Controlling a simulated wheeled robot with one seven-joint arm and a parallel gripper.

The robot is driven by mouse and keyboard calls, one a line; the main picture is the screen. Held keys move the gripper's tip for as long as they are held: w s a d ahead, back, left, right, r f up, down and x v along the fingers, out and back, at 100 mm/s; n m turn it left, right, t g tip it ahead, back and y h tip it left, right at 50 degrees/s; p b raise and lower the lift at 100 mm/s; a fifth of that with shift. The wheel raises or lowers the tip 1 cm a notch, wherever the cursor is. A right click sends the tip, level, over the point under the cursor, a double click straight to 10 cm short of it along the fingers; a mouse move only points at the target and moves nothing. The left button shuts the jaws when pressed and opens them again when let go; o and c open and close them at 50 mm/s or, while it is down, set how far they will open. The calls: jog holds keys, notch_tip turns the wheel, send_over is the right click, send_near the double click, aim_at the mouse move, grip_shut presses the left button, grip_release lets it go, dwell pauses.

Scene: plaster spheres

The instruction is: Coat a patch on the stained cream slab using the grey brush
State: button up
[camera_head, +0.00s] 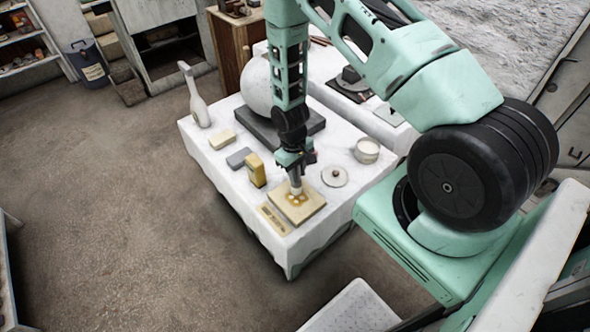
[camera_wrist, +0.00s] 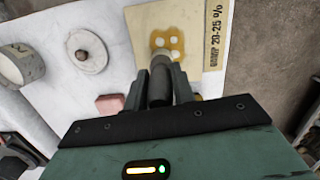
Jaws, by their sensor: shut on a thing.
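The stained cream slab (camera_head: 306,212) lies flat near the front corner of the white table, with an amber stain and pale spots on its top. It also shows in the wrist view (camera_wrist: 148,22). My gripper (camera_head: 294,164) is above the slab, shut on the grey brush (camera_wrist: 160,86). In the wrist view the brush stands between the two fingers, its pale tip at the lower edge of the stain. In the head view the brush (camera_head: 295,186) points down at the stain. The tip looks at or very close to the surface; exact contact cannot be told.
A label strip (camera_head: 274,219) lies beside the slab. A round lid (camera_head: 335,176) and a pot (camera_head: 367,150) stand to the right. A yellow block (camera_head: 256,170), grey block (camera_head: 239,158) and cream block (camera_head: 222,139) stand left. A large sphere (camera_head: 257,84) is behind.

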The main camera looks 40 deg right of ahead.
jog(key=shift+s+r, duration=0.15)
jog(key=shift+s, duration=1.25)
jog(key=shift+f+b, duration=0.35)
jog(key=shift+f, duration=0.35)
jog(key=shift+s+d, duration=0.1)
jog(key=shift+s, duration=0.7)
